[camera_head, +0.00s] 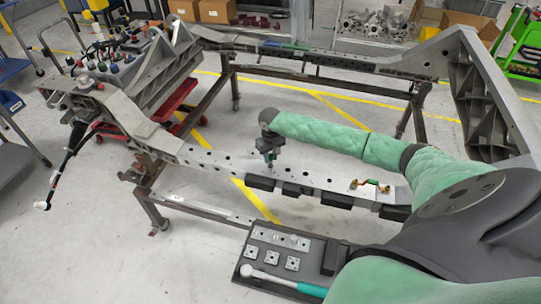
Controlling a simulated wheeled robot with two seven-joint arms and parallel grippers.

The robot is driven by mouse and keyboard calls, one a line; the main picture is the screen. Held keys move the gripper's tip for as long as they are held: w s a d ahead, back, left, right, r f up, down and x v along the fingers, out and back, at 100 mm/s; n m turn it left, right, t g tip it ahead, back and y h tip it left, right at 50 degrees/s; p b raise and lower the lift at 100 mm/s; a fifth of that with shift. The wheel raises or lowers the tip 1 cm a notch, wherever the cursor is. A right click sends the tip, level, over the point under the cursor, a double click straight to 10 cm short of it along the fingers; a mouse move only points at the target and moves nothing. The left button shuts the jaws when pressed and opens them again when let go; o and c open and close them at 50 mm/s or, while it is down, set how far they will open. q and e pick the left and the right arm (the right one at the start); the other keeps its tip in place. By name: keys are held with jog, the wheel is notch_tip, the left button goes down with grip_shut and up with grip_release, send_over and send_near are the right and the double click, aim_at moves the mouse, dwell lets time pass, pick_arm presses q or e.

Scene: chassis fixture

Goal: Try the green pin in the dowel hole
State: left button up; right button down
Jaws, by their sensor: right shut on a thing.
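My right gripper (268,161) comes in from the right on a green-sleeved arm and points down, just above the near rail (210,160) in the picture. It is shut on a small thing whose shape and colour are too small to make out. The rail's top face has several dark round holes; I cannot tell which one is the dowel hole, or whether the held thing touches the rail. A small orange-brown piece with a green part (370,185) sits on the rail further right. My left gripper is out of view.
A dark tray (243,272) at the bottom holds metal plates and a teal-handled wrench (310,290). The chassis frame's far rail (340,62) and tall right bracket (480,110) surround open floor. A red cart (180,105) stands left, under the chassis's left end.

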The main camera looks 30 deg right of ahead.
jog(key=shift+f, duration=0.25)
jog(key=shift+p, duration=0.45)
dwell(0.3)
jog(key=c, duration=1.1)
grip_release()
jog(key=shift+r, duration=0.1)
notch_tip(320, 180, up, 9)
jog(key=p, duration=0.8)
